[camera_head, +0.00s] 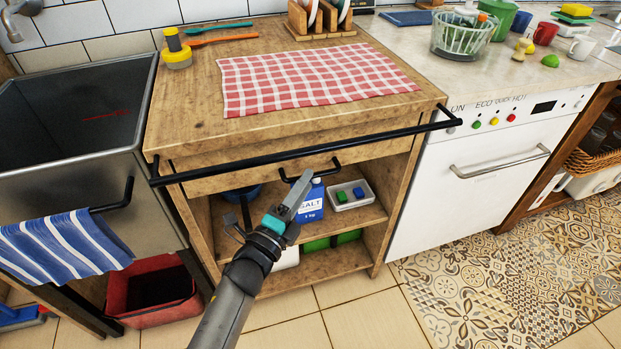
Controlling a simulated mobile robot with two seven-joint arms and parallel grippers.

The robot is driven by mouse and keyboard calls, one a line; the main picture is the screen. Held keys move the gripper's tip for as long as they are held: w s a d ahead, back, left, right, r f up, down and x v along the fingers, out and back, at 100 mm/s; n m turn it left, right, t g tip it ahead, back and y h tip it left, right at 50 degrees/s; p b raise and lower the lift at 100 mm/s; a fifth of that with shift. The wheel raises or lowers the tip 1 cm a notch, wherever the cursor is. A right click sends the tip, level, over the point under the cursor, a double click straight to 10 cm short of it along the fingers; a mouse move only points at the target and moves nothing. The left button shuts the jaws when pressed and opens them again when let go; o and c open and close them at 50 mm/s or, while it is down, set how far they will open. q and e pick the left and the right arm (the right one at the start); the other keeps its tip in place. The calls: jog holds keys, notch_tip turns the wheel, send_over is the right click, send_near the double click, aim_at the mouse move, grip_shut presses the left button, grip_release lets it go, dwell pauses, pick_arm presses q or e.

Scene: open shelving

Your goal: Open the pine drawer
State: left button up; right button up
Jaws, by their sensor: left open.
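The pine drawer (232,182) is a wooden front just under the top of the wooden cabinet, and it looks closed. Its black bar handle (311,170) is at the middle of the front. A long black rail (270,160) runs across the cabinet in front of the drawer and partly covers it. My left gripper (266,206) is open and empty, below and a little left of the handle, in front of the open shelves. It appears apart from the handle. My right gripper is out of view.
A blue-and-white salt box (311,203) and a small tray (351,204) stand on the shelf behind my gripper. A checked cloth (310,78) lies on the cabinet top.

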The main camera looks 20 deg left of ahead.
pick_arm(q)
jog(key=shift+x, duration=1.65)
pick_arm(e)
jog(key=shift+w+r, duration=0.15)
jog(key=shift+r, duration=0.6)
pick_arm(q)
jog(key=shift+c, duration=0.3)
grip_shut()
